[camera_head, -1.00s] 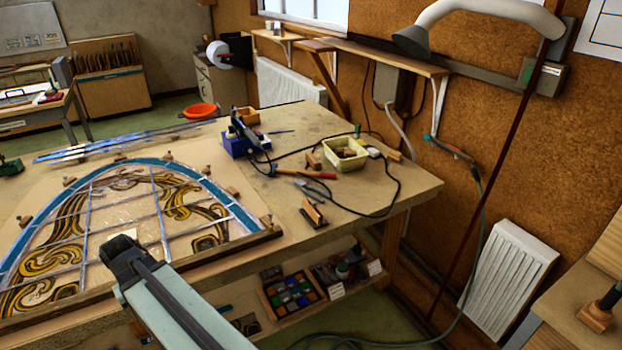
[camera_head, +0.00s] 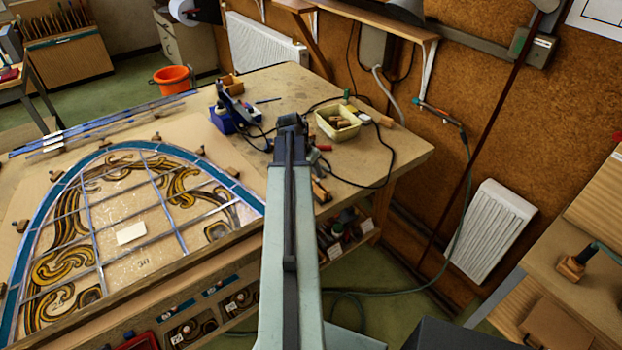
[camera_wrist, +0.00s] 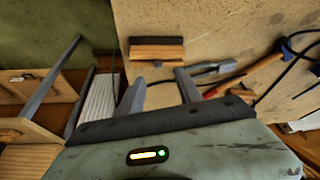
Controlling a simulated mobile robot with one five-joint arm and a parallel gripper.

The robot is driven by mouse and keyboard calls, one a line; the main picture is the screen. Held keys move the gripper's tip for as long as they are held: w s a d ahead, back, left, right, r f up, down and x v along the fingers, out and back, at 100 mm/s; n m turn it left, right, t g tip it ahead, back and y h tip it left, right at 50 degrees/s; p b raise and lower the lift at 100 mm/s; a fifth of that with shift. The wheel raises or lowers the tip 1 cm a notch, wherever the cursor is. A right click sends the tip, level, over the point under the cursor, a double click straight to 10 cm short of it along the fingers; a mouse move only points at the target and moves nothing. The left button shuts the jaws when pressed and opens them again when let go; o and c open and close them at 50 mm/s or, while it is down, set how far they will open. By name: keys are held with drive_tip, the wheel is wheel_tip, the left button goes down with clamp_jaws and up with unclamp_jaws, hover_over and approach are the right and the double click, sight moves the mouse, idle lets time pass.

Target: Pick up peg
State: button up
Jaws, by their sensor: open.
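My gripper (camera_wrist: 159,75) is open in the wrist view, its two grey fingers apart with nothing between them. Just beyond the fingertips lies a wooden block with dark strips (camera_wrist: 157,50) on the bench. A small part shows at its near edge; I cannot tell whether this is the peg. In the head view the block (camera_head: 320,190) is partly hidden by my arm, and my fingers are not clearly visible. A small upright green item (camera_head: 347,95) stands behind the yellow tub, and I cannot tell whether that is a peg.
Pliers (camera_wrist: 212,68) and a red-handled tool (camera_wrist: 222,88) lie right of the block. The yellow tub (camera_head: 325,130), a black cable and a blue soldering stand (camera_head: 222,122) are on the bench (camera_head: 410,160). The leaded panel (camera_head: 130,215) fills the left. The bench edge is close.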

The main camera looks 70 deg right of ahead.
sight(317, 180)
drive_tip(key=b+x, duration=0.7)
drive_tip(key=x, duration=0.1)
drive_tip(key=shift+s+a+f+b, duration=0.1)
drive_tip(key=shift+a+b, duration=0.15)
drive_tip(key=shift+b, duration=0.1)
drive_tip(key=shift+a+r, duration=0.15)
drive_tip(key=shift+r, duration=0.1)
drive_tip(key=shift+s, duration=0.1)
clamp_jaws()
drive_tip(key=shift+a+f, duration=0.1)
idle(0.7)
